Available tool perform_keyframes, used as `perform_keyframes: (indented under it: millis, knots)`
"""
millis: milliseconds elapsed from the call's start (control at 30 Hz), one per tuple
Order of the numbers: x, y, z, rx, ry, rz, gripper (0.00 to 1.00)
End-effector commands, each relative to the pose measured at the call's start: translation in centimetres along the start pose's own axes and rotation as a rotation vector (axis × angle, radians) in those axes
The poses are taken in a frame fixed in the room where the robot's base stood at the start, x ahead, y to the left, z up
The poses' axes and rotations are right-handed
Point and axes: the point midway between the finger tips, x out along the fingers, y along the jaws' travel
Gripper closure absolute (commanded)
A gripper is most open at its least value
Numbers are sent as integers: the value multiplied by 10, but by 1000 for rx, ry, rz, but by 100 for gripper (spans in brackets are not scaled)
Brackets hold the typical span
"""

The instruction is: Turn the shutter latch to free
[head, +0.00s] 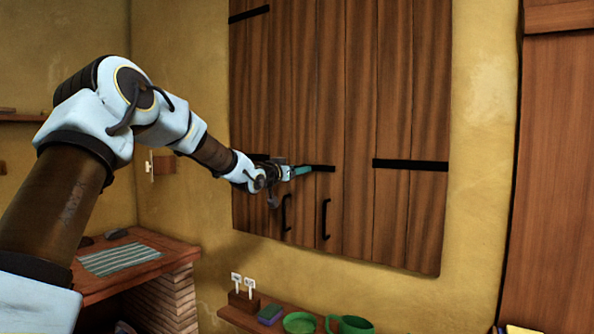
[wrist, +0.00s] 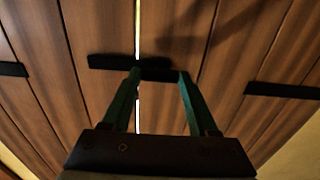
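The shutter latch (head: 322,168) is a black bar lying nearly level across the seam between two brown wooden shutters (head: 400,105). In the wrist view the latch (wrist: 108,62) crosses the bright seam, and its right end is in shadow between my fingertips. My gripper (head: 303,170) has green fingers and is in front of the latch, hiding its left part in the head view. In the wrist view my gripper (wrist: 160,74) is open, with a clear gap between the fingers. I cannot tell whether a finger touches the latch.
Two black pull handles (head: 325,218) stick out below the latch. Black hinge straps (head: 410,165) lie on the shutters. A shelf (head: 232,315) below holds a green bowl (head: 299,322) and green mug (head: 352,325). A brick counter (head: 165,268) with a striped cloth (head: 120,259) stands left.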

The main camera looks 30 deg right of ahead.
Motion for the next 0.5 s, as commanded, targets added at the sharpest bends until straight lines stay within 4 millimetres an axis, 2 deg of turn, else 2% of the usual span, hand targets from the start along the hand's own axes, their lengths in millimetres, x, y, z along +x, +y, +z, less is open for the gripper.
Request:
perform_keyframes:
  millis: [67, 500]
  knots:
    - [0, 0, 0, 0, 0, 0, 50]
    - [0, 0, 0, 0, 0, 0, 100]
